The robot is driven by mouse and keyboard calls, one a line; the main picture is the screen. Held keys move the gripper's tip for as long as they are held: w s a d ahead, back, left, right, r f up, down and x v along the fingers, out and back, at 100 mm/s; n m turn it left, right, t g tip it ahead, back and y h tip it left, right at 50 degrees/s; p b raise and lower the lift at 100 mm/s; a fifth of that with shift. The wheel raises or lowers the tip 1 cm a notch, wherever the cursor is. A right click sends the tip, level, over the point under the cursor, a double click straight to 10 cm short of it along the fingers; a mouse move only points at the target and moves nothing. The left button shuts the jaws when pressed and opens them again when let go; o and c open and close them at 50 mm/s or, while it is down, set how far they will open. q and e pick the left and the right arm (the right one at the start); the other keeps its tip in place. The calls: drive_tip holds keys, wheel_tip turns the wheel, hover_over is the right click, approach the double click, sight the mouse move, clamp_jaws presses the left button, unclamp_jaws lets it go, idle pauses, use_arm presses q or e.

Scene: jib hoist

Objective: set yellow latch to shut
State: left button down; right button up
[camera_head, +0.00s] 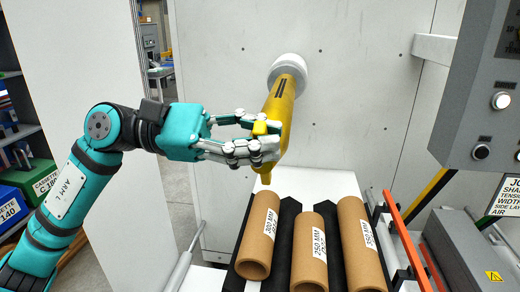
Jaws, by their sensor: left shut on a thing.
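The yellow latch (282,104) is a long yellow handle on a round whitish hub (289,68) on the pale wall panel. It hangs downward from the hub, with its lower end leaning slightly left. My left gripper (262,141) comes in from the left and is shut on the lower part of the yellow latch. Its fingers hide some of the handle there. A yellow tip shows just below the fingers. My right gripper is not in view.
Cardboard tubes (312,252) lie on a dark cradle below the latch. An orange bar (404,235) runs along their right. A grey control box (485,100) hangs at the upper right. Shelves with bins (30,180) stand at the left.

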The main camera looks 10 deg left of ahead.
use_arm(q)
drive_tip(key=n, duration=0.1)
drive_tip(key=w+n, duration=0.1)
drive_tip(key=shift+w+r+n, duration=0.1)
drive_tip(key=shift+r+n, duration=0.15)
drive_tip(key=shift+n, duration=0.15)
drive_tip(key=shift+w+r+n, duration=0.1)
drive_tip(key=shift+w+n, duration=0.3)
drive_tip(key=shift+n, duration=0.45)
drive_tip(key=shift+w+n, duration=0.35)
drive_tip(key=shift+n, duration=0.5)
drive_tip(key=c, duration=1.2)
unclamp_jaws()
drive_tip(key=shift+o, duration=0.2)
drive_tip(key=a, duration=1.2)
drive_tip(key=shift+w, duration=0.1)
